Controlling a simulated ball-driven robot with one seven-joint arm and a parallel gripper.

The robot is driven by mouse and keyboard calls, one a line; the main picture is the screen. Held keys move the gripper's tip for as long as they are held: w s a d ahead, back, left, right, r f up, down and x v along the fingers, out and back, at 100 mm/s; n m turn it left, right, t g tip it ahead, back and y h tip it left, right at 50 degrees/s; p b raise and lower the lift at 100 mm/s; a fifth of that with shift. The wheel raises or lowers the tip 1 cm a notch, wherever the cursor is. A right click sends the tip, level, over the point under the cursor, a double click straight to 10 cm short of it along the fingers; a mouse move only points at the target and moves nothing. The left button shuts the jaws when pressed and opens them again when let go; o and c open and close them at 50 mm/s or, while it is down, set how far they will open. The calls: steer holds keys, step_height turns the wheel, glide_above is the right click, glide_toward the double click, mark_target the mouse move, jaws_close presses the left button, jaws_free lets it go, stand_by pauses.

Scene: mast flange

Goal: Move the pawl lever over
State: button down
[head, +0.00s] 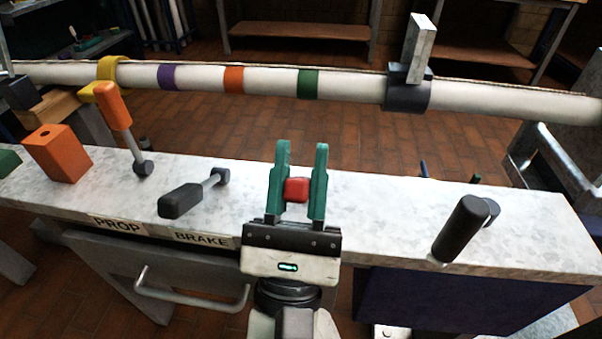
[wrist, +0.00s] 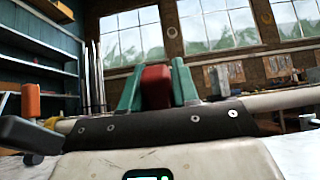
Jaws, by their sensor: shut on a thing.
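My gripper (head: 301,160) stands over the white speckled bench top (head: 365,205), with two green fingers pointing away. It is shut on a red knob (head: 296,190), which sits between the fingers. The wrist view also shows the red knob (wrist: 156,88) between both green fingers (wrist: 154,72). The knob looks like a lever's handle, but its shaft and any label below it are hidden by my gripper, so I cannot read that it is the pawl lever.
Left of my gripper are a black-handled lever (head: 181,201) above a BRAKE label and an orange-handled lever (head: 114,107) above a PROP label. An orange block (head: 57,153) stands farther left. A black crank handle (head: 461,228) is at right. A white banded mast (head: 270,82) lies behind.

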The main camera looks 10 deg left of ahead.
stand_by(0.4)
steer(key=c, duration=0.9)
jaws_free()
steer(key=shift+s, duration=0.1)
steer(key=p+v, duration=0.1)
steer(key=v, duration=0.9)
steer(key=shift+s+f, duration=0.2)
steer(key=shift+f, duration=0.15)
steer(key=shift+c, duration=0.4)
